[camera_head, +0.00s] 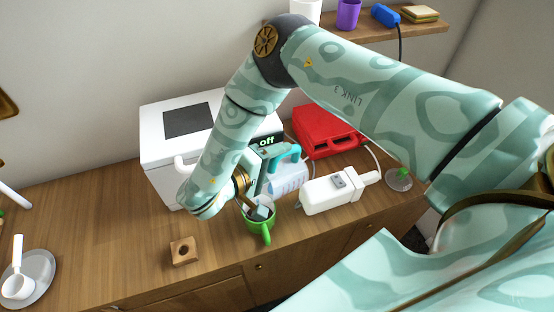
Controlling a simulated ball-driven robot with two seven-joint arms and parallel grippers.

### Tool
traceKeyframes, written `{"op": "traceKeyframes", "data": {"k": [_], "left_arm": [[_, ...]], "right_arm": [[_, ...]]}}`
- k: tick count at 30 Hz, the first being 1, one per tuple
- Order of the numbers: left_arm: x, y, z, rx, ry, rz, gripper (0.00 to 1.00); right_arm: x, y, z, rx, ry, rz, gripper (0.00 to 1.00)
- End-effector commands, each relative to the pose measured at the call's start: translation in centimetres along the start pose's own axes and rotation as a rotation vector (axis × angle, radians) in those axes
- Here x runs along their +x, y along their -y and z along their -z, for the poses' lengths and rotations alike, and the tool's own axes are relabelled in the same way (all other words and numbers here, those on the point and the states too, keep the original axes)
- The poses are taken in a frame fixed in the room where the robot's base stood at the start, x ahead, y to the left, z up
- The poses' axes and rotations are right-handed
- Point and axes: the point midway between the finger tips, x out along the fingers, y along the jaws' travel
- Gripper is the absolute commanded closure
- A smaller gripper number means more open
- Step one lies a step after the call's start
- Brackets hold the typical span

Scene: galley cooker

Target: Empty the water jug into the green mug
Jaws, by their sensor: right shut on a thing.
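The green mug (259,232) stands on the wooden counter with its handle toward the front. The water jug (290,179) is pale and see-through, with a teal handle, and shows just behind and right of the mug. My right gripper (264,172) is shut on the jug near its handle, above and behind the mug. My wrist hides part of the jug, so its exact tilt and any stream are unclear. Something grey and dark shows at the mug's mouth, too small to make out. My left gripper is not in view.
A white appliance (160,145) with an "off" display stands behind. A red case (318,130) and a white box-like device (327,194) lie to the right. A wooden block (184,251) with a hole sits front left. The left counter is mostly clear, with a plate (42,266) at its edge.

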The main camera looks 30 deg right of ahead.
Motion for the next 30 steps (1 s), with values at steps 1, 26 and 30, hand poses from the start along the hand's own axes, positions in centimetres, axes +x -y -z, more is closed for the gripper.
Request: {"op": "traceKeyframes", "data": {"k": [1, 26, 30], "left_arm": [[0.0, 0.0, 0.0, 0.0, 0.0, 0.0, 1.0], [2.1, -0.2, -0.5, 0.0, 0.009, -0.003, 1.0], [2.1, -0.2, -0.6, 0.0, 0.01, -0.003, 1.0]], "right_arm": [[0.0, 0.0, 0.0, 0.001, 0.0, 0.0, 0.82], [-0.7, 0.4, 0.0, 0.002, 0.0, -0.082, 0.82], [-0.8, 0.4, 0.0, 0.003, 0.001, -0.089, 0.82]]}}
